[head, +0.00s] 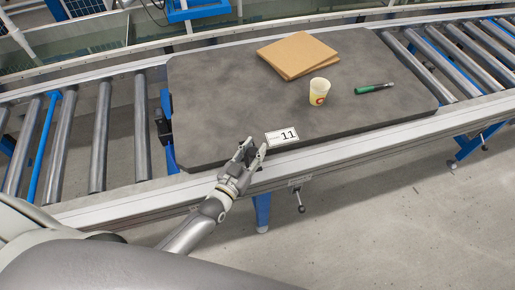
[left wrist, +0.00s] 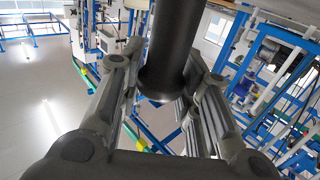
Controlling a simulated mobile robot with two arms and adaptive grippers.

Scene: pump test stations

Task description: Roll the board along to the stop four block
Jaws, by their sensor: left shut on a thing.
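The board (head: 225,100) is a dark grey slab lying flat on the roller conveyor. A white card (head: 282,137) reading "11" is at its front edge. My left gripper (head: 250,151) is at the board's front edge, just left of the card, with its fingers shut on a dark handle. In the left wrist view the dark round handle (left wrist: 166,50) stands between the fingers (left wrist: 162,95). Its join to the board is hidden. I cannot pick out a block marked stop four. My right gripper is not in view.
On the board are brown cardboard sheets (head: 297,53), a yellow paper cup (head: 319,92) and a green-handled tool (head: 375,88). Bare rollers (head: 100,135) lie left of the board, and more rollers (head: 450,60) lie right. A pale rail (head: 350,152) runs along the front.

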